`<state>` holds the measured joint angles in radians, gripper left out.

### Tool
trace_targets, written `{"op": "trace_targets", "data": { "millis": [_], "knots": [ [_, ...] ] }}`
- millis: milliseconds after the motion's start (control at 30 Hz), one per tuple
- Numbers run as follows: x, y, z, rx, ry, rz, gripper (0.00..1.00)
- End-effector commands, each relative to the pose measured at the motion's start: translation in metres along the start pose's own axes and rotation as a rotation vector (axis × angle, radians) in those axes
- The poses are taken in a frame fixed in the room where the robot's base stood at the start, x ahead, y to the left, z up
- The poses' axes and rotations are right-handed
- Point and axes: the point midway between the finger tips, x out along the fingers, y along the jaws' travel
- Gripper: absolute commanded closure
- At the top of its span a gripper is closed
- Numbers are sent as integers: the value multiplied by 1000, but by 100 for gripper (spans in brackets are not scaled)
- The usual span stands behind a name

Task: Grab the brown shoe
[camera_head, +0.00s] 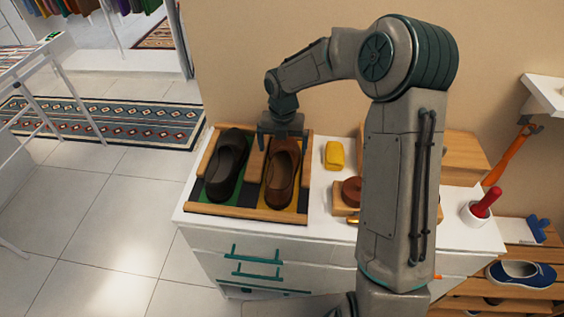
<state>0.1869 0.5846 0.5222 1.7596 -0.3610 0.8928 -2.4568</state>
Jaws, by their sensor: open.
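The brown shoe (281,182) lies in the right half of a wooden-edged tray (245,213) on a white cabinet. It rests on a yellow pad, with its toe toward the front. A dark, nearly black shoe (226,167) lies to its left on a green pad. My gripper (282,134) is over the far end of the brown shoe, pointing down. Its fingers are small in the picture and partly overlap the shoe's far end. The gripper is open; I cannot tell whether it touches the shoe.
A yellow block (334,155) and a round reddish-brown item (352,190) are right of the tray. My arm hides part of the cabinet top. A white cup (474,214) with a red handle stands at the right. A blue shoe (521,273) is on a wooden rack.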

Motion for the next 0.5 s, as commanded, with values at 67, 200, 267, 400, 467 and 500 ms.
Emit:
{"op": "trace_targets", "data": {
  "millis": [67, 200, 267, 400, 467, 500],
  "knots": [
    [8, 0, -2, -1, 4, -2, 0],
    [30, -1, -5, -1, 5, -2, 0],
    [39, 0, -4, -1, 4, -1, 0],
    [49, -1, -4, 0, 2, -2, 0],
    [50, -1, -3, 1, 1, -1, 0],
    [50, -1, -3, 1, 0, -1, 0]
  ]
}}
